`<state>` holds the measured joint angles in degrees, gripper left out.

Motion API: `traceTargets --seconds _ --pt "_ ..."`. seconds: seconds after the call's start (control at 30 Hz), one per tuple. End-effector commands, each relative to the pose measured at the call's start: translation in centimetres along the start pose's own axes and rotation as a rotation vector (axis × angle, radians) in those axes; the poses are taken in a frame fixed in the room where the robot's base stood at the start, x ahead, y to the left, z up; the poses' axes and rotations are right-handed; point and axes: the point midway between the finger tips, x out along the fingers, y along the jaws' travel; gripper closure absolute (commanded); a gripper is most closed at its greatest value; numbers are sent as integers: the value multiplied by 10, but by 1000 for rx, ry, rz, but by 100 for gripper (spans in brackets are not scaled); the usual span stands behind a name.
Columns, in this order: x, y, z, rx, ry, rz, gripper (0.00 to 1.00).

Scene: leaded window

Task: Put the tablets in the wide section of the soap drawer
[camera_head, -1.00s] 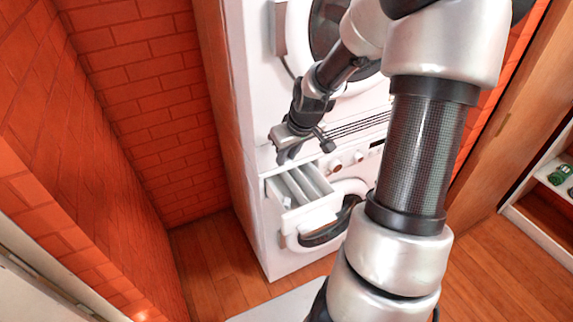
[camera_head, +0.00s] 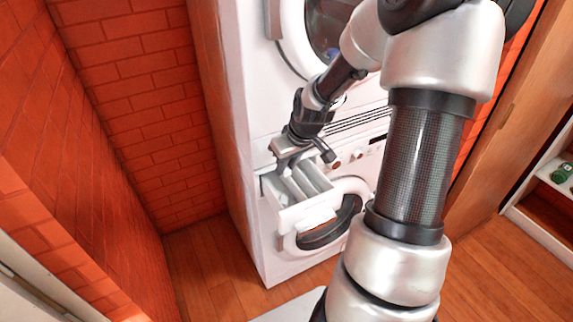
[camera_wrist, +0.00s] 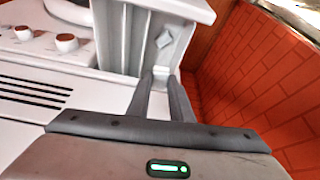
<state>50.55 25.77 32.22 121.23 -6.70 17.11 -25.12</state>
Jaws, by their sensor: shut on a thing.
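The soap drawer (camera_head: 309,213) is pulled out of the lower white machine, with long sections split by dividers. In the wrist view its white front (camera_wrist: 185,8) is at the top. My gripper (camera_head: 283,170) is over the drawer's left side, fingers pointing down. In the wrist view my gripper (camera_wrist: 160,85) is shut on a small white tablet (camera_wrist: 161,73), held between the fingertips at the section on the right. A pale diamond-shaped piece (camera_wrist: 164,40), seemingly another tablet, lies in that section. In the head view the tablets are hidden or too small to tell.
The upper machine (camera_head: 262,90) stands on the lower one, behind my arm. Knobs (camera_wrist: 66,42) and vent slots are beside the drawer. A brick wall (camera_head: 150,100) stands to the left, with a floor gap between. A shelf with green items (camera_head: 562,172) is at the right.

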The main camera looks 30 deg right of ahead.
Motion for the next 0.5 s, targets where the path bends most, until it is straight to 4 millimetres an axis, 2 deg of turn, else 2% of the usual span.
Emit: traceTargets --seconds 0.03,0.13,0.17,0.5 --pt "0 0 0 0 0 0 77" --pt "0 0 0 0 0 0 60" --pt "0 0 0 0 0 0 59" --pt "-5 0 0 1 1 1 59"
